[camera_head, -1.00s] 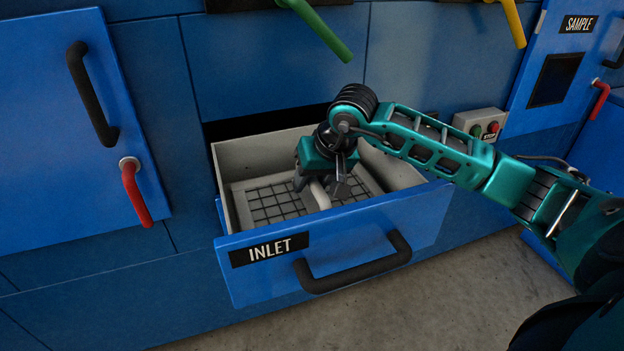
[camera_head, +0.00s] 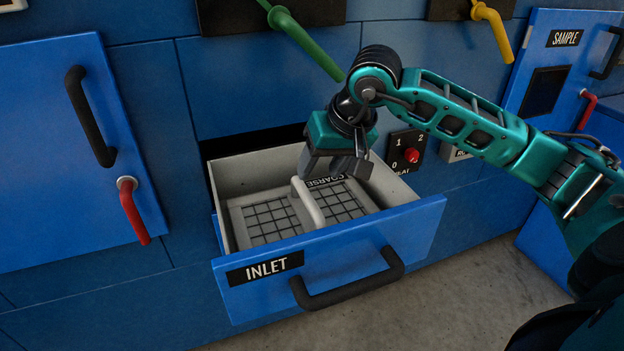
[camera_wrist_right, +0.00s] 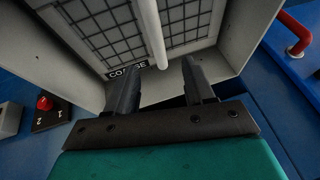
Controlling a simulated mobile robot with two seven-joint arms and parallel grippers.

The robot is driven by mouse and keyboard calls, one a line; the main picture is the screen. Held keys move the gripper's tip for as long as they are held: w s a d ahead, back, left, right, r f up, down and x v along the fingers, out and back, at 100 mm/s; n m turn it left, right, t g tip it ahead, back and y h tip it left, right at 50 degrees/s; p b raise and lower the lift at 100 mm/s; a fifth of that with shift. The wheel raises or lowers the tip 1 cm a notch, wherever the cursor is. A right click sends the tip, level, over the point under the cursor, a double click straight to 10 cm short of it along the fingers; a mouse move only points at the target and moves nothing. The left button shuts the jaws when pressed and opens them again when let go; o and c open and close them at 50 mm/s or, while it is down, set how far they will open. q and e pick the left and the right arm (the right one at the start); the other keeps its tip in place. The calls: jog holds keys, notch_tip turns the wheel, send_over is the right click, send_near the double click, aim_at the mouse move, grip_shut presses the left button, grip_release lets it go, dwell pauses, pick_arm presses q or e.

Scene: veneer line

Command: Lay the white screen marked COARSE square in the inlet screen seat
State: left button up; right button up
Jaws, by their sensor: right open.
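The white screen marked COARSE (camera_head: 268,218) lies in the open drawer labelled INLET (camera_head: 330,245). It has a dark grid, a white bar handle (camera_head: 307,203) across its middle and a black COARSE label at the back right. It looks flat and roughly in line with the drawer walls; I cannot tell whether it is fully down in its seat. My right gripper (camera_head: 335,170) is open and empty above the screen's back part, apart from the handle. In the right wrist view the open fingers (camera_wrist_right: 158,88) are near the handle's end (camera_wrist_right: 152,35). My left gripper is not in view.
The drawer front has a black handle (camera_head: 350,285). A panel with a red knob (camera_head: 408,150) is behind my right wrist. A green lever (camera_head: 305,45) and a yellow lever (camera_head: 492,30) hang above. A red-handled cabinet door (camera_head: 75,150) stands at left.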

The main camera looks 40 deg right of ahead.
jog(key=shift+v, duration=1.55)
